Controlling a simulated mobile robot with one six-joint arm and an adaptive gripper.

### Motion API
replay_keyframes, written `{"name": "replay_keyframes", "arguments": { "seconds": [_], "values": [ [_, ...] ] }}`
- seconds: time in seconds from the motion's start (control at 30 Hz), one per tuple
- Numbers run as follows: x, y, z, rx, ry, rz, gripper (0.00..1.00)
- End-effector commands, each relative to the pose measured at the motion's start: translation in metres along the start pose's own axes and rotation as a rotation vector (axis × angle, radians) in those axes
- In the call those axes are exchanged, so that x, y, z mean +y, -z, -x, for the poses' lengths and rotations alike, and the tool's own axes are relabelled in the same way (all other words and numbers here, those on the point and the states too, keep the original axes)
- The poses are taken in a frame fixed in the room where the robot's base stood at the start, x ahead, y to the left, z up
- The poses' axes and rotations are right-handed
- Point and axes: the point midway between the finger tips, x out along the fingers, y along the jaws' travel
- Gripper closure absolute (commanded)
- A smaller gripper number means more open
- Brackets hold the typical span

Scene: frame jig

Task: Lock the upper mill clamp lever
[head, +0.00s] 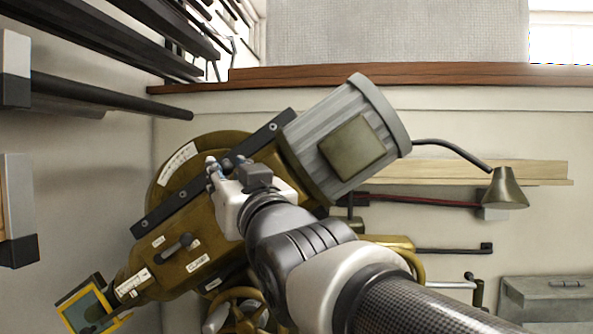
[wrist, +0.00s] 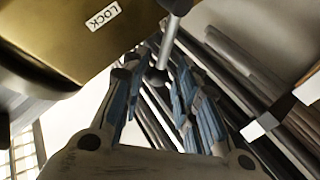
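The upper clamp lever (wrist: 167,48) is a thin grey rod with a rounded end. In the wrist view it reaches down between the fingers of my gripper (wrist: 160,68). The fingers are apart, with visible gaps on both sides of the rod. A white LOCK label (wrist: 103,16) is on the brown-gold mill body (wrist: 60,40) to the left of the lever. In the head view my gripper (head: 213,168) is at the upper part of the mill head (head: 215,262). I cannot make out the upper lever there. A dark lever (head: 178,243) shows lower on the mill head, between small labels.
The grey motor (head: 330,130) stands right of my gripper, and a dark bar (head: 160,215) crosses the mill head. A yellow-framed display (head: 88,308) is at lower left. Dark racked bars (head: 110,95) fill the upper left. A lamp (head: 507,190) hangs at right.

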Motion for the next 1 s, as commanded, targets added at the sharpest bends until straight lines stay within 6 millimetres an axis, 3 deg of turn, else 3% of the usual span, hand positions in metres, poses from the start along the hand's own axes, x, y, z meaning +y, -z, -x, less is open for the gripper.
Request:
{"name": "replay_keyframes", "arguments": {
  "seconds": [0.1, 0.33, 0.7, 0.8, 0.87, 0.97, 1.0],
  "values": [
    [0.000, 0.002, 0.021, 0.003, 0.000, 0.001, 0.71],
    [-0.001, 0.002, 0.049, 0.004, 0.001, 0.001, 0.71],
    [-0.001, 0.001, 0.056, 0.003, 0.001, 0.000, 0.71],
    [0.001, -0.002, 0.057, -0.005, -0.004, 0.001, 0.77],
    [0.009, -0.014, 0.062, -0.036, -0.022, 0.003, 0.81],
    [0.036, -0.062, 0.086, -0.163, -0.091, 0.008, 0.87],
    [0.051, -0.090, 0.102, -0.238, -0.130, 0.007, 0.90]
  ]
}}
